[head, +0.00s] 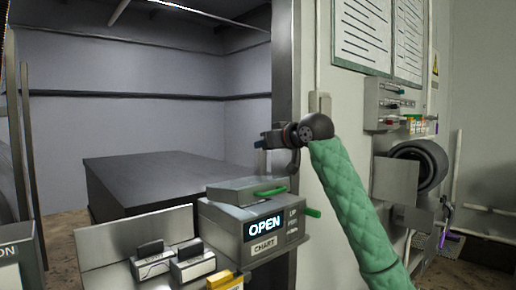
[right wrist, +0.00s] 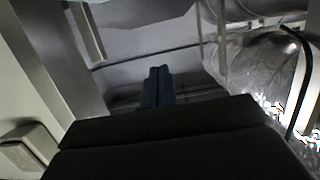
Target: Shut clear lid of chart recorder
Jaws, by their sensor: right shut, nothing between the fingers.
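The chart recorder (head: 222,228) is a grey box with a CHART label and a lit OPEN sign, low in the middle of the head view. A flat grey piece (head: 236,192) with a green handle (head: 270,191) lies on its top; I cannot tell whether this is the clear lid. A green tab (head: 313,212) sticks out at the box's right side. My right gripper (head: 262,143) is shut and empty, above the box and apart from it. Its closed fingers also show in the right wrist view (right wrist: 157,86). My left gripper is out of view.
A large open chamber with a dark block (head: 165,178) lies behind. A metal post (head: 283,75) stands behind my right gripper. Small labelled boxes (head: 192,266) sit left of the recorder. A control panel (head: 392,102) is on the wall at right.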

